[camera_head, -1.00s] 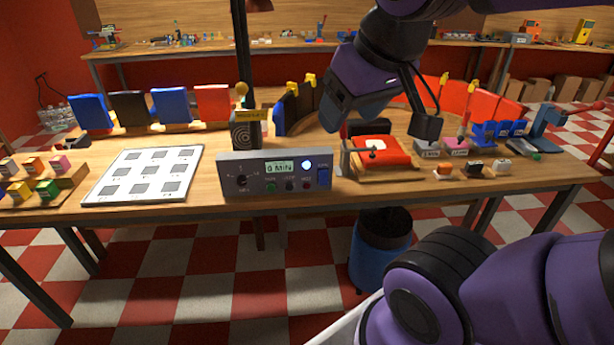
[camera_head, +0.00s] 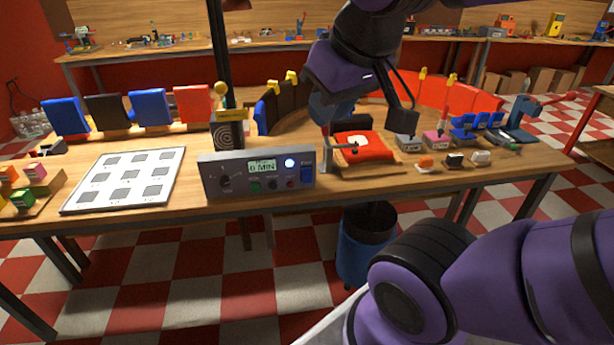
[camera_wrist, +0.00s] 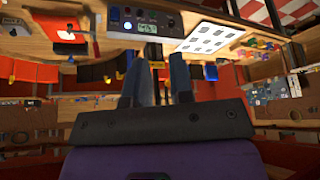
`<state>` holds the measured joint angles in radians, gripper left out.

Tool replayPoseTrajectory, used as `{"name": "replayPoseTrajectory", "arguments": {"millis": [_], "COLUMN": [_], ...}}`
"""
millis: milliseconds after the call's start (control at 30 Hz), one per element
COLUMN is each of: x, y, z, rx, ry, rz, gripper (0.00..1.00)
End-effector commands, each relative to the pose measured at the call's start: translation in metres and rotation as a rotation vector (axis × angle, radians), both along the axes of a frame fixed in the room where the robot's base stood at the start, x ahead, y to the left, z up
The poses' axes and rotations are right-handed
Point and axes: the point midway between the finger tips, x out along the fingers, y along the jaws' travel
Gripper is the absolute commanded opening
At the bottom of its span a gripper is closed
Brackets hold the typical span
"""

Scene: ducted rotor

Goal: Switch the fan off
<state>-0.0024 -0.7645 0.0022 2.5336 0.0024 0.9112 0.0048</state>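A grey control box (camera_head: 240,188) stands near the table's front edge in the head view. It has a dark knob (camera_head: 226,182), a display reading about "6 MIN", several small buttons, a lit bluish-white round light (camera_head: 290,163) and a blue rocker switch (camera_head: 307,174) at its right end. The box also shows upside down in the wrist view (camera_wrist: 170,20). No part is clearly recognisable as a fan. My gripper (camera_wrist: 162,62) appears partly open and empty, its two fingers a little apart. In the head view it hangs above the table, right of the box; its fingertips are hard to make out.
A white board with grey squares (camera_head: 97,188) lies left of the box. A dark block with a spiral (camera_head: 228,136) stands behind it. A red cushion-like item on a wooden board (camera_head: 345,170) lies close to its right. Coloured panels stand farther back.

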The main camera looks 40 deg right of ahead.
Motion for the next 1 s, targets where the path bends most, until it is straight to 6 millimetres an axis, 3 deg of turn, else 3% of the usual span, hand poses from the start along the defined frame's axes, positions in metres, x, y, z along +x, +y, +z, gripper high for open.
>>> {"name": "replayPoseTrajectory", "arguments": {"millis": [33,100,1000], "x": [0.0,0.0,0.0], "y": [0.0,0.0,0.0], "z": [0.0,0.0,0.0], "rx": [0.0,0.0,0.0], "ry": [0.0,0.0,0.0], "rz": [0.0,0.0,0.0], "gripper": [0.1,0.0,0.0]}}
